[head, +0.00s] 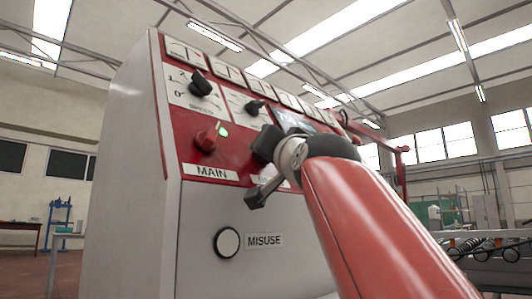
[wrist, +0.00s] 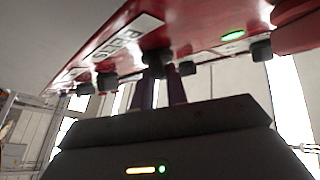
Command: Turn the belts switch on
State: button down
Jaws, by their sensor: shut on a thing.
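The control panel (head: 182,128) is a red sloping face on a grey cabinet. My gripper (head: 268,144) is up against it, right of the red MAIN switch (head: 207,139), and its hand hides the belts switch in the head view. In the wrist view two dark purple fingers of my gripper (wrist: 160,82) reach up to the panel and are shut on a dark knob (wrist: 156,62), taken to be the belts switch. Its label (wrist: 125,38) is upside down and hard to read. How far the knob is turned cannot be told.
A green lamp (head: 223,132) glows by the MAIN switch. Black rotary knobs (head: 200,84) and a row of meters sit above. A round button (head: 227,242) marked MISUSE is on the grey front below. More dark knobs (wrist: 107,81) line the panel near my fingers.

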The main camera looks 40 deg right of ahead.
dwell(0.3)
jog(key=c, duration=1.4)
grip_release()
jog(key=b+v, duration=0.2)
jog(key=v, duration=0.6)
